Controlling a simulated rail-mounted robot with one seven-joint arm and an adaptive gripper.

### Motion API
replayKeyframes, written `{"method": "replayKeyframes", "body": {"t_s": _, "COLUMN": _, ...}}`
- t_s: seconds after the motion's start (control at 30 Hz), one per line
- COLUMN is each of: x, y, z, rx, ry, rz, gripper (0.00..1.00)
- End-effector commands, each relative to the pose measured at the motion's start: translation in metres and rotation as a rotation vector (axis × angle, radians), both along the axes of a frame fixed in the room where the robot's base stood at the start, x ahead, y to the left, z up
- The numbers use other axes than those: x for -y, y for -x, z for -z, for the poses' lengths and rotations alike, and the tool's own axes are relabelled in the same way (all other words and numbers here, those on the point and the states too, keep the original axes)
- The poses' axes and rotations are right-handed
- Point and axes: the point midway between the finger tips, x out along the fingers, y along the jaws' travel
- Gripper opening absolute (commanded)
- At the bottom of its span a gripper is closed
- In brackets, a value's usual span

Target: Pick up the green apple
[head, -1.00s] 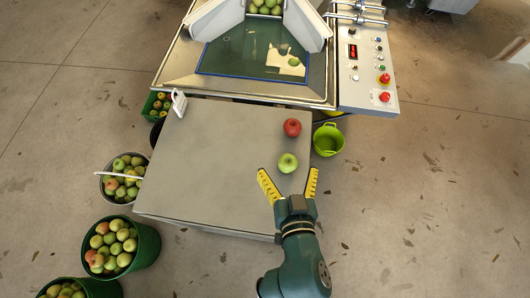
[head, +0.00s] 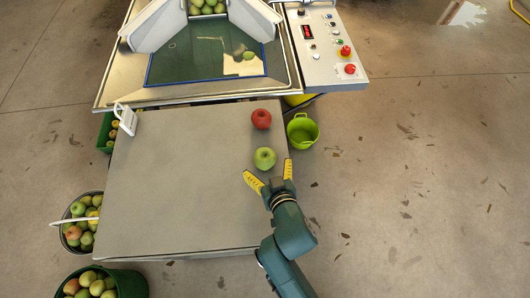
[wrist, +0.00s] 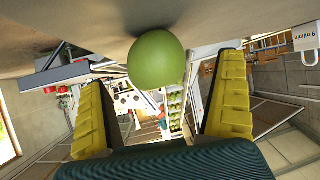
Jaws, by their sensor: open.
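The green apple (head: 265,158) sits on the right part of the grey table (head: 185,190), near its right edge. My gripper (head: 268,179) is open, with its yellow fingers just on the near side of the apple. In the wrist view the green apple (wrist: 157,62) shows between and beyond the two yellow fingers of my gripper (wrist: 165,100). No contact between the fingers and the apple is visible.
A red apple (head: 261,119) sits behind the green one. A lime-green bucket (head: 302,131) stands right of the table. A white card stand (head: 125,118) is at the table's far left. A machine with a control panel (head: 326,45) is behind. The table's middle is clear.

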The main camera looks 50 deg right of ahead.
Motion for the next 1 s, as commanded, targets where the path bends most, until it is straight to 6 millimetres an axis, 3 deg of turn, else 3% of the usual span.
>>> {"method": "replayKeyframes", "body": {"t_s": 0.23, "x": 0.026, "y": -0.03, "z": 0.016, "rx": 0.001, "ry": 0.0, "rz": 0.0, "gripper": 1.0}}
{"method": "replayKeyframes", "body": {"t_s": 0.5, "x": 0.029, "y": -0.034, "z": 0.017, "rx": 0.0, "ry": -0.001, "rz": 0.0, "gripper": 1.0}}
{"method": "replayKeyframes", "body": {"t_s": 0.87, "x": 0.029, "y": -0.034, "z": 0.017, "rx": 0.0, "ry": -0.001, "rz": 0.0, "gripper": 0.33}}
{"method": "replayKeyframes", "body": {"t_s": 1.0, "x": 0.029, "y": -0.034, "z": 0.016, "rx": 0.002, "ry": 0.0, "rz": 0.0, "gripper": 0.3}}
